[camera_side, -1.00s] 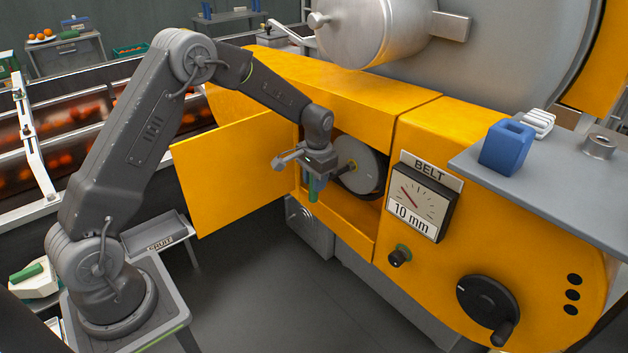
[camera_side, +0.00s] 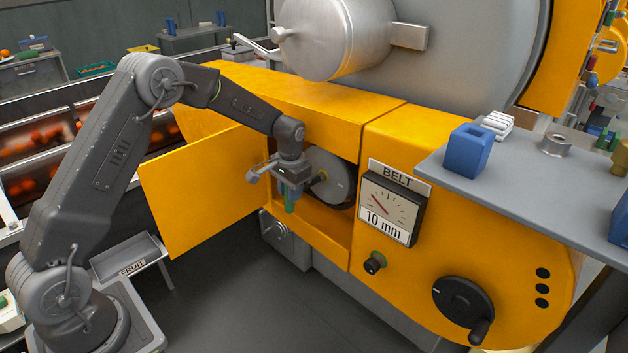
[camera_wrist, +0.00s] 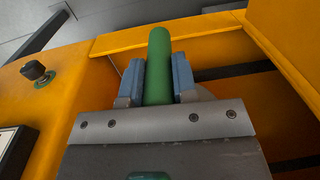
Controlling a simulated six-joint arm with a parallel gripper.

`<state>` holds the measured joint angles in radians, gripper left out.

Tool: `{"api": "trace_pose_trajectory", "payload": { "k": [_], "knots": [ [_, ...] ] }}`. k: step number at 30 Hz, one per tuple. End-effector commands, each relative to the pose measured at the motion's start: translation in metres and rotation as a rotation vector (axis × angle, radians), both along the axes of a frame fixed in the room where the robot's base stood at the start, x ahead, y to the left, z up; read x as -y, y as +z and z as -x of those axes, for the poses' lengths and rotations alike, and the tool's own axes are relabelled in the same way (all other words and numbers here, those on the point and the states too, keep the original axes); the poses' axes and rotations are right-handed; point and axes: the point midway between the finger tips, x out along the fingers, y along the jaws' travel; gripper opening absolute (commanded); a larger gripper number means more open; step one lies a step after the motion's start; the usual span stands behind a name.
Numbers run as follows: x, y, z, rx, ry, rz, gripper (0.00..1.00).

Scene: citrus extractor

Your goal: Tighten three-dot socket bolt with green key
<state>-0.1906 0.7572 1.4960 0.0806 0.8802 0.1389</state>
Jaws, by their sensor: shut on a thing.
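My gripper (camera_side: 290,192) is inside the open compartment of the yellow machine, left of a grey pulley wheel (camera_side: 332,178). It is shut on the green key (camera_side: 290,207), which points downward in the side view. In the wrist view the green key (camera_wrist: 158,62) lies between the two blue-padded jaws (camera_wrist: 158,80) and sticks out past them. Three black dots (camera_side: 542,288) mark the yellow front panel, right of a black crank wheel (camera_side: 463,305). I cannot make out the socket bolt itself or whether the key touches it.
The open yellow door (camera_side: 200,185) stands left of my gripper. The compartment walls enclose it closely. A belt gauge (camera_side: 390,208) reading "10 mm" and a small black knob (camera_side: 375,263) are on the panel. A grey shelf (camera_side: 500,185) holds a blue block (camera_side: 468,150).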

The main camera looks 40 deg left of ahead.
Motion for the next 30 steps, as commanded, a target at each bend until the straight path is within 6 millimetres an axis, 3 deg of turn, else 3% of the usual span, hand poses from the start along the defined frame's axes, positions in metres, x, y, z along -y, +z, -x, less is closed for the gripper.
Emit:
{"api": "trace_pose_trajectory", "payload": {
  "k": [4, 16, 24, 30],
  "knots": [
    [-0.0001, 0.0005, -0.0002, 0.001, 0.0, 0.0, 0.0],
    [0.0006, 0.0005, -0.0003, 0.001, -0.001, -0.009, 0.0],
    [0.0041, -0.0001, -0.0005, 0.001, -0.002, -0.17, 0.0],
    [0.0034, 0.0, -0.0003, 0.002, 0.0, -0.185, 0.0]
  ]
}}
